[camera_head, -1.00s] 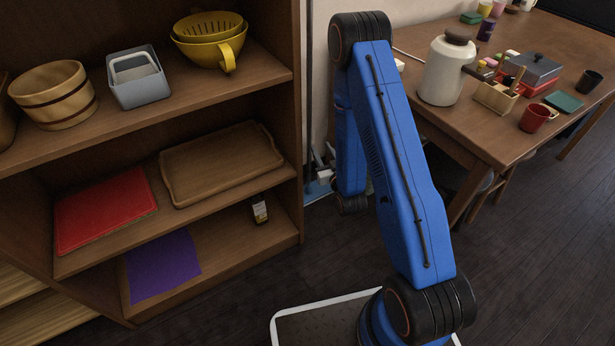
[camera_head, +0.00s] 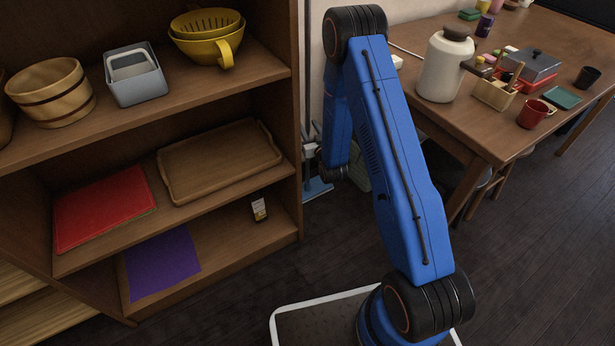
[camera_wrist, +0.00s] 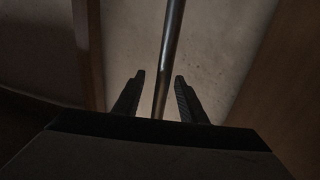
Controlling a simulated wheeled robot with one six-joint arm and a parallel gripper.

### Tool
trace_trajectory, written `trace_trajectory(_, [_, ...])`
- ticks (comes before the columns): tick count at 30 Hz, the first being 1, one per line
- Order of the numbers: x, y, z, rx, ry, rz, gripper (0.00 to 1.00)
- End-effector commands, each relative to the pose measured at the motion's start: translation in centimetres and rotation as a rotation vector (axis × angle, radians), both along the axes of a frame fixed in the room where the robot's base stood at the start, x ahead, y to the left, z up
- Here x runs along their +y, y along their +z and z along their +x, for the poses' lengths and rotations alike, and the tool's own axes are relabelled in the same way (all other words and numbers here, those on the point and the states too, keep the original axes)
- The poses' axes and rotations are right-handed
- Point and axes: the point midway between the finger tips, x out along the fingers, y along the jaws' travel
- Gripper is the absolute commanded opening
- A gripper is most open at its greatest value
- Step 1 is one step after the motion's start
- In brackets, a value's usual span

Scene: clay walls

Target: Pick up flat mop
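The flat mop (camera_head: 318,188) stands in the narrow gap between the shelf unit and my arm, its blue flat head on the floor and its thin pole rising along the shelf's side. In the wrist view the mop's metal pole (camera_wrist: 168,55) runs upward between the two dark fingers of my gripper (camera_wrist: 160,76). The fingers are open, with a visible gap on each side of the pole. In the head view my gripper (camera_head: 311,148) is at the pole, above the mop head, partly hidden by the shelf edge.
The wooden shelf unit (camera_head: 299,220) stands close on the left, holding a yellow colander, a wooden tray and other items. A table (camera_head: 480,130) with a jar and several small things is on the right. Dark floor (camera_head: 540,270) is free at the lower right.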

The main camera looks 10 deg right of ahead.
Motion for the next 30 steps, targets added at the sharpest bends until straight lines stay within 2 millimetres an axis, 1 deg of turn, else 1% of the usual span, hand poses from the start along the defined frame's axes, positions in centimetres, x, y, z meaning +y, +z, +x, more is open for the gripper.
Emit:
trace_trajectory(6, [0.7,-0.1,3.0,-0.002,0.001,0.0,0.38])
trace_trajectory(9, [0.8,-0.1,3.8,-0.001,0.001,0.0,0.38])
trace_trajectory(12, [0.8,-0.1,4.3,0.0,0.0,0.0,0.38])
trace_trajectory(18, [0.8,-0.1,4.3,0.0,0.0,0.0,0.38])
trace_trajectory(19, [0.8,-0.1,4.3,0.0,0.0,0.0,0.33])
trace_trajectory(20, [0.8,-0.1,4.3,0.0,0.0,0.0,0.26])
trace_trajectory(21, [0.8,-0.1,4.3,0.0,0.0,0.0,0.16])
trace_trajectory(23, [0.8,-0.1,4.3,0.0,0.0,0.0,0.02])
trace_trajectory(24, [0.8,-0.1,4.3,0.0,0.0,0.0,0.0])
trace_trajectory(30, [0.8,-0.1,4.3,0.0,0.0,0.0,0.0])
